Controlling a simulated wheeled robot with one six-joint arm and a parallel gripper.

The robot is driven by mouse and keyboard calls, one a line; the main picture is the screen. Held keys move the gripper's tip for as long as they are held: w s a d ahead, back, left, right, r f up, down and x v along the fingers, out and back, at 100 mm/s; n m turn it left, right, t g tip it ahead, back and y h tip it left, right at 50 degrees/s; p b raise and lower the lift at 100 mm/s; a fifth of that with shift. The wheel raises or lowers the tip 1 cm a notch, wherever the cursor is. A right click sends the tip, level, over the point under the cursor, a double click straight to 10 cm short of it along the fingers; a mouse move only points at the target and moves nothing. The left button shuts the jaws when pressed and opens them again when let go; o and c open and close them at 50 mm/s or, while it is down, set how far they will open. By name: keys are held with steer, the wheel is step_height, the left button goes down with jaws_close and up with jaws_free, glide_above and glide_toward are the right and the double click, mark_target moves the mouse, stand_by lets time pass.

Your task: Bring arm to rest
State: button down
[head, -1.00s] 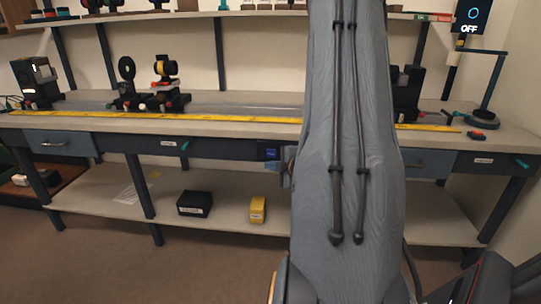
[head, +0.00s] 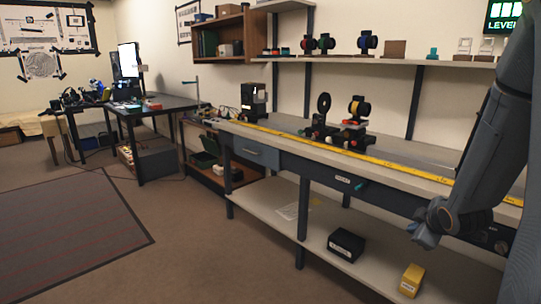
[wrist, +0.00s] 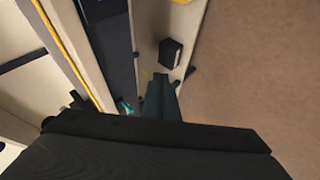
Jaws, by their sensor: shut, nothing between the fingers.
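My arm (head: 500,130) hangs down at the right edge of the head view, in front of the bench. Its lower end, at about the height of the bench drawers, is a small grey shape, and finger detail is too small to tell there. In the wrist view my gripper (wrist: 159,80) shows as a narrow grey shape beyond a dark housing. It is shut and holds nothing. It is apart from the bench and the things on it, as far as the views show.
A dark desk (head: 165,105) stands further left. Open floor and a rug (head: 70,240) lie at left.

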steer(key=s+a+r+m+g+y, duration=0.1)
steer(key=s+a+r+m+g, duration=0.1)
steer(key=s+a, duration=0.55)
steer(key=s+a+r+m+g, duration=0.2)
steer(key=s+a+g, duration=0.15)
steer(key=a, duration=0.75)
steer(key=s+a+r+m+g+y, duration=0.1)
steer(key=s+a+r+m+g, duration=0.15)
steer(key=s+a, duration=0.6)
steer(key=s+a+r+g, duration=0.1)
steer(key=s+a+r, duration=0.1)
steer(key=s+a, duration=0.45)
steer(key=d+r+m+p, duration=0.3)
steer(key=d+r+p, duration=0.3)
steer(key=p, duration=0.7)
steer(key=shift+w+d+r+p, duration=0.2)
steer(key=shift+d+r+p, duration=0.2)
steer(key=shift+d, duration=0.15)
steer(key=shift+f, duration=0.1)
